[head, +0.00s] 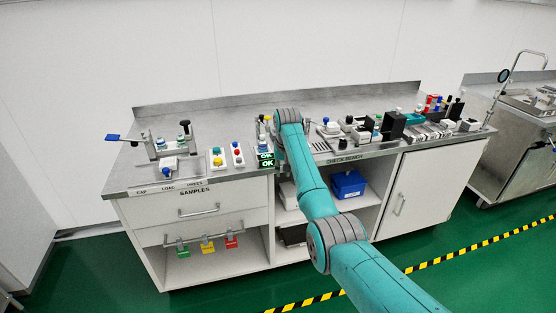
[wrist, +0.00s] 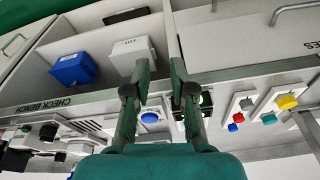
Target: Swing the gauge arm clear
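I cannot pick out the gauge arm with certainty in either view. A small fixture with a blue part (head: 264,143) stands just left of my arm on the bench, above the green OK display (head: 266,160). In the wrist view a round blue part (wrist: 150,117) shows between my fingers, with the green display (wrist: 206,99) right of them. My gripper (wrist: 160,72) is open, with nothing visible between its fingertips. In the head view my arm hides the gripper and part of the bench behind it.
Button boxes (head: 216,158) and a lever fixture with a blue handle (head: 113,137) stand to the left on the bench (head: 125,178). Several black and white devices (head: 392,125) crowd the right side. A blue bin (head: 348,184) sits on the shelf below.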

